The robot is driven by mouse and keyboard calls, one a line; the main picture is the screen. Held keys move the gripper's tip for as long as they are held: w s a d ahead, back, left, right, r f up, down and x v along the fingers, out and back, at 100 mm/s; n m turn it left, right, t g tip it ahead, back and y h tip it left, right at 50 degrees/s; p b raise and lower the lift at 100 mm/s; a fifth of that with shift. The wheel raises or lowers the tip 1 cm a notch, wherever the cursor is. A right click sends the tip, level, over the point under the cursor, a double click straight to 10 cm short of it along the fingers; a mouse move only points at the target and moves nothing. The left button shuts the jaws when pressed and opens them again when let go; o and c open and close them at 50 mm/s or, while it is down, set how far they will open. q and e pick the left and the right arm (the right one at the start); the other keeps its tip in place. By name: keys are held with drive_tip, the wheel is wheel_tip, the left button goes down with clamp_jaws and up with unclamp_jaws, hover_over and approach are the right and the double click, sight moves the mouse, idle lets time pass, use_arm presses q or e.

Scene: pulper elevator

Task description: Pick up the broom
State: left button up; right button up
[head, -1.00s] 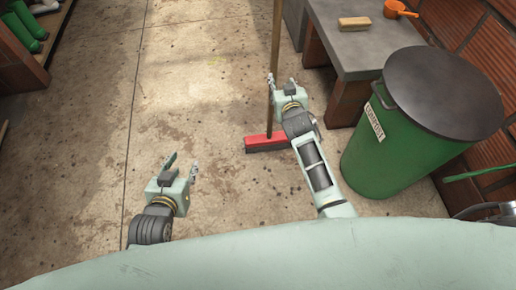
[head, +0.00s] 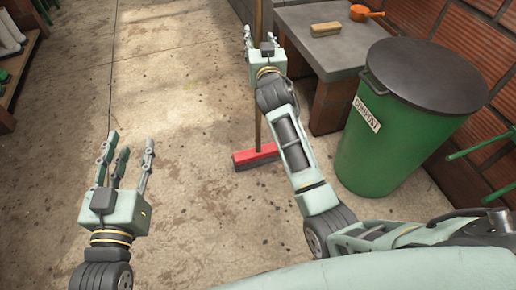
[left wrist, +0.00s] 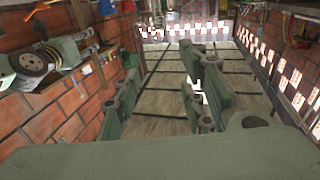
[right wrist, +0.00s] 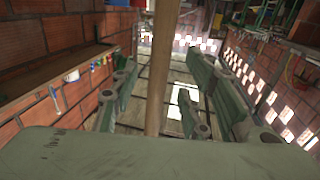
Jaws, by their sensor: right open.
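The broom stands upright with its red head (head: 255,157) on the concrete floor. Its wooden handle (head: 258,128) rises past my right gripper and leaves the top of the head view. My right gripper (head: 262,38) is open at the handle, high above the broom head. In the right wrist view the handle (right wrist: 159,70) runs vertically between the spread fingers of the right gripper (right wrist: 160,95). I cannot tell whether any finger touches it. My left gripper (head: 122,155) is open and empty over bare floor at the left, also seen in the left wrist view (left wrist: 165,95).
A green compost bin (head: 385,145) with a dark lid stands right of the broom. Behind it is a grey bench (head: 350,50) with a brush (head: 326,29) and an orange scoop (head: 366,12). Shelving (head: 14,75) stands at the far left. The floor between is clear.

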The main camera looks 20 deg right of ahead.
sight(259, 37)
drive_tip(key=w, duration=0.2)
drive_tip(key=w+b, duration=0.1)
drive_tip(key=shift+w+d+f, duration=0.15)
drive_tip(key=shift+d, duration=0.15)
drive_tip(key=shift+w, duration=0.35)
use_arm(q)
wheel_tip(259, 37, up, 7)
drive_tip(key=s+t+h, duration=0.1)
drive_tip(key=t, duration=0.2)
drive_tip(key=shift+d+t+h, duration=0.3)
drive_tip(key=shift+t+h, duration=0.1)
drive_tip(key=shift+s, duration=0.1)
use_arm(e)
drive_tip(key=shift+c, duration=0.3)
clamp_jaws()
drive_tip(key=shift+r, duration=0.2)
